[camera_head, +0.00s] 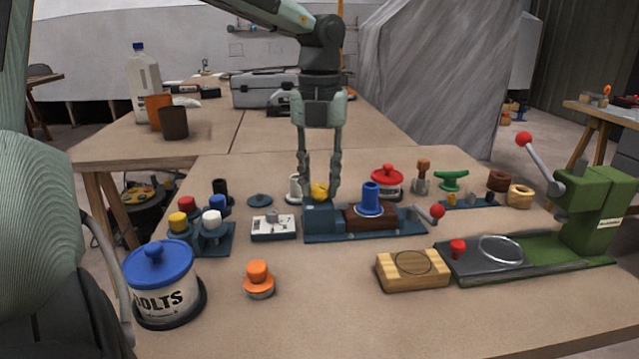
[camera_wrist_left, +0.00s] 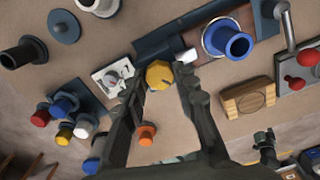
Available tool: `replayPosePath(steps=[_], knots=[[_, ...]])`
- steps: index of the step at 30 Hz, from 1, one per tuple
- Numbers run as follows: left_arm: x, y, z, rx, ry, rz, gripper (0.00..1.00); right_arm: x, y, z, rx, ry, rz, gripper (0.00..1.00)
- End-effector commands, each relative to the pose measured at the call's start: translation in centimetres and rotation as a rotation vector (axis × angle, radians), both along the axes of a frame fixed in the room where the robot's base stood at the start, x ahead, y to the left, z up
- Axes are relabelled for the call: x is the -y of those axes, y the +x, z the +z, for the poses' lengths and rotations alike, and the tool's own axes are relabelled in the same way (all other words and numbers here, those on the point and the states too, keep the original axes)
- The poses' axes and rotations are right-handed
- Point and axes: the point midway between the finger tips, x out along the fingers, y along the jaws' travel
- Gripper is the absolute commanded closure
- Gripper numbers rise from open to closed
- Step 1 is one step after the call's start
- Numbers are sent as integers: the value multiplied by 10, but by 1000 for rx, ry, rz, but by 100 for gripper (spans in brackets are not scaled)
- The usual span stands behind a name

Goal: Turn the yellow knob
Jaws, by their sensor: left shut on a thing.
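The yellow knob (camera_head: 319,191) sits on top of a blue block at the left end of a blue fixture (camera_head: 322,217) on the table. My left gripper (camera_head: 320,194) points straight down over it, with its fingers on either side of the knob, shut on it. The left wrist view shows the yellow knob (camera_wrist_left: 159,75) between the two fingertips (camera_wrist_left: 158,79). The fingers hide part of the knob's sides in the head view. My right gripper is not in view.
On the fixture stand a blue flanged bushing (camera_head: 370,200) and a red ball lever (camera_head: 437,212). A small white dial box (camera_head: 273,227) is close on the left. A green press (camera_head: 594,215) stands at right; a BOLTS tub (camera_head: 163,290) at front left.

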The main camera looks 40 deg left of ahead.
Motion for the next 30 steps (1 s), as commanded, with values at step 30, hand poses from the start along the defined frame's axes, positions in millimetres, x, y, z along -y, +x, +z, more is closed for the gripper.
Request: replayPosePath(steps=[30], knots=[[0,0,1,1,-2,-964,100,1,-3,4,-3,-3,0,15]])
